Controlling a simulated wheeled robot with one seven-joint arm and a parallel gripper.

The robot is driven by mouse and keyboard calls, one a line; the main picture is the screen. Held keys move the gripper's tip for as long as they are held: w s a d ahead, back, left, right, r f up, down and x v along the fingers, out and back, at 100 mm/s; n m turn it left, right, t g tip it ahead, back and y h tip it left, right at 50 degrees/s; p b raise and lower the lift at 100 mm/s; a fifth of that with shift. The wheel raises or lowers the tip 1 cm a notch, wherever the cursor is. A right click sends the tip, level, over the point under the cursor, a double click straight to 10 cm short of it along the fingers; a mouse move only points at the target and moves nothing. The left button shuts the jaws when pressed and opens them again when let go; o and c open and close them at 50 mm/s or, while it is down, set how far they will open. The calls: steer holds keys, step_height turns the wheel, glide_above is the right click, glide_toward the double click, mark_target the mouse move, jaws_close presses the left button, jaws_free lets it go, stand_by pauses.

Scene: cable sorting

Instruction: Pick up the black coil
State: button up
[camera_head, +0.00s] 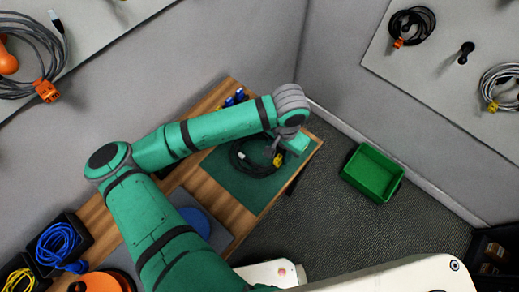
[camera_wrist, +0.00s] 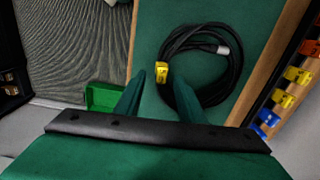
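A black coil (camera_head: 250,165) with a yellow tag (camera_head: 278,160) and a pale plug end lies on the green mat (camera_head: 228,180) on the wooden bench. In the wrist view the coil (camera_wrist: 236,70) lies beyond my fingertips, its yellow tag (camera_wrist: 162,72) facing the gap between them. My gripper (camera_wrist: 159,78) is open, with nothing seen between its fingers. In the head view my gripper (camera_head: 285,146) is over the right part of the mat, by the tag. I cannot tell how high it is above the coil. Another black coil (camera_head: 427,17) with an orange tag hangs on the right wall panel.
A green bin (camera_head: 372,173) stands on the floor right of the bench. Blue (camera_head: 56,244) and yellow (camera_head: 18,276) cables sit in black trays at lower left. Grey cables hang on both wall panels. Colored clips (camera_wrist: 290,99) line the bench edge near the mat.

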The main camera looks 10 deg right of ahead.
mark_target(278, 158)
steer(key=shift+w+a+f, duration=0.1)
steer(key=shift+f, duration=1)
steer(key=shift+a+f, duration=0.1)
steer(key=shift+f, duration=0.95)
jaws_close()
steer(key=shift+r, duration=0.15)
